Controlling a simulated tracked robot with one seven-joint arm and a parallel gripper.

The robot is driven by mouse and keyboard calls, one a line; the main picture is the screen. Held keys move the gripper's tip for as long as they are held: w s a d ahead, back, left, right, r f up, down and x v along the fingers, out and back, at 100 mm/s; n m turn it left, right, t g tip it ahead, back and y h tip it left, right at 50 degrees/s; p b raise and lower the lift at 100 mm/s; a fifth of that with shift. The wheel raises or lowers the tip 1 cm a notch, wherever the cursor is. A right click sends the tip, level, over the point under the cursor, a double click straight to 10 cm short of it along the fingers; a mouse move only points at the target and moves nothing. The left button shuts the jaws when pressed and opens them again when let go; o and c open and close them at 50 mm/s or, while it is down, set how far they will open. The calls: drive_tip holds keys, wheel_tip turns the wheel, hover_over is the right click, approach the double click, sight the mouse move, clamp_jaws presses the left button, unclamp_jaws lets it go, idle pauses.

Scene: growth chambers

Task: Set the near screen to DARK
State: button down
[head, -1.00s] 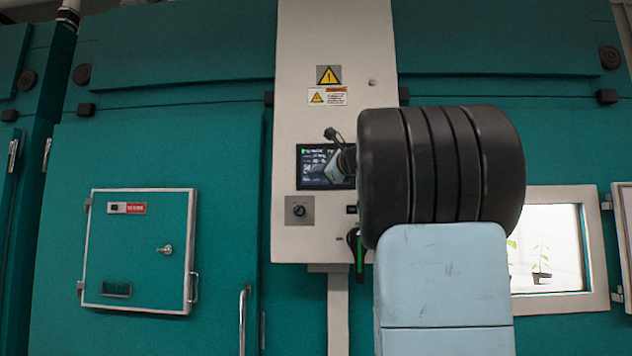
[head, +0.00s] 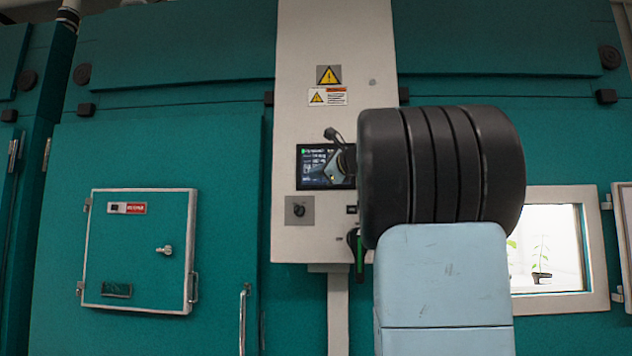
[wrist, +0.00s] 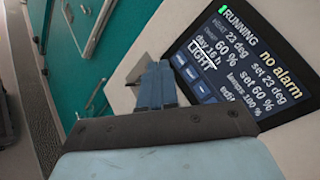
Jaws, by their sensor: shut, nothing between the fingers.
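The near screen (wrist: 240,62) is a black panel display, tilted in the wrist view. It reads RUNNING, no alarm, 23 deg, 60 %, day 16 h, lamps 100 % and LIGHT. A row of small blue buttons (wrist: 217,89) runs along its lower edge. My gripper (wrist: 157,70) is shut and empty, its tips beside the screen's lower left corner. I cannot tell whether they touch the panel. In the head view the screen (head: 312,164) sits on the pale column, its right part hidden by my arm.
The pale column (head: 300,235) carries warning labels (head: 328,86) and a rotary switch (head: 299,210) below the screen. A teal chamber door with a hatch (head: 140,250) is at left. A lit window (head: 555,255) with plants is at right.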

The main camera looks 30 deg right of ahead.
idle(0.7)
drive_tip(key=s+a+f+n+g, duration=0.3)
drive_tip(key=s+a+f+n, duration=0.2)
drive_tip(key=a+f, duration=0.45)
drive_tip(key=s+a+f+n+g, duration=0.3)
drive_tip(key=s+a+f+n, duration=0.2)
drive_tip(key=a+f, duration=0.4)
drive_tip(key=s+a+f+n+g+h, duration=0.1)
drive_tip(key=s+f+n+g, duration=0.1)
drive_tip(key=s+f+n, duration=0.5)
drive_tip(key=s+a+f+n+g+h, duration=0.1)
drive_tip(key=s+f+n, duration=0.5)
drive_tip(key=s+f, duration=0.8)
wheel_tip(320, 180, down, 4)
drive_tip(key=shift+s+a+f+n+g+h, duration=0.15)
drive_tip(key=shift+s+a+n+g+h, duration=0.25)
drive_tip(key=shift+g+h, duration=0.55)
